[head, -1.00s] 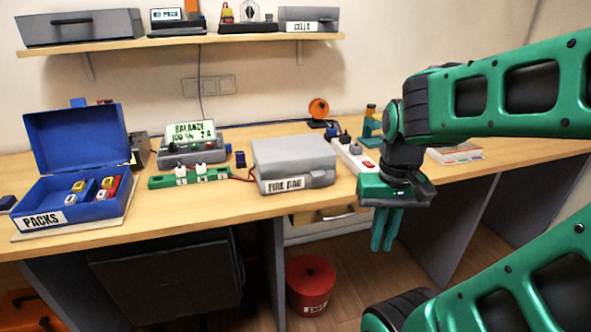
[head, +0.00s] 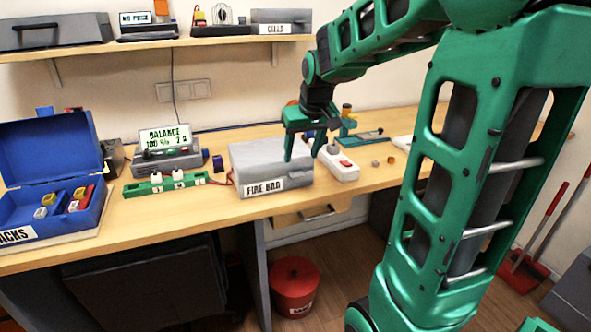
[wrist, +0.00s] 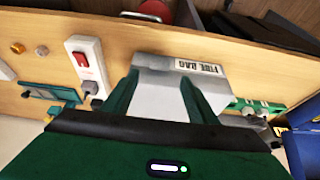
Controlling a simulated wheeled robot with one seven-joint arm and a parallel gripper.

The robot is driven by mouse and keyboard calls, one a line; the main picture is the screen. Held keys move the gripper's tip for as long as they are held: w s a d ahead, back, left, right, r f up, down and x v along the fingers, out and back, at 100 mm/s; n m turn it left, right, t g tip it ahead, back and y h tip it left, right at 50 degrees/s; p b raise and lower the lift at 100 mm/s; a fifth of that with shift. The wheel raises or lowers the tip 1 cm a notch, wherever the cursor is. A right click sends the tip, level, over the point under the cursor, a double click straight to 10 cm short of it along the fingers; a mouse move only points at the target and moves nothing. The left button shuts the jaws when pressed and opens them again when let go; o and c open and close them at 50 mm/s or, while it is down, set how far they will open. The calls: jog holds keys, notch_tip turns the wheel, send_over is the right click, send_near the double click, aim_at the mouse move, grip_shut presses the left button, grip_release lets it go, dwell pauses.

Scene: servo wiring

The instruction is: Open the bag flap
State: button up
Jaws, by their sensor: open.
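The fire bag (head: 262,170) is a grey box-like bag labelled "FIRE BAG", standing on the wooden bench near its front edge. Its top flap looks closed. My gripper (head: 303,155) is open and empty, over the right part of the bag. In the wrist view my gripper (wrist: 157,95) has its two green fingers apart, with the grey bag (wrist: 158,98) showing between and beyond them. I cannot tell whether a fingertip touches the bag.
A white power strip (head: 338,165) with a red switch lies close to the bag's right. A green board (head: 165,184) and a balance charger (head: 167,155) are to its left. A blue packs box (head: 50,190) stands further left. A shelf (head: 150,46) hangs above.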

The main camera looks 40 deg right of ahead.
aim_at(295, 174)
jog(key=x, duration=0.7)
jog(key=shift+w+f, duration=0.1)
jog(key=shift+f, duration=0.1)
grip_shut()
jog(key=shift+a+r, duration=0.1)
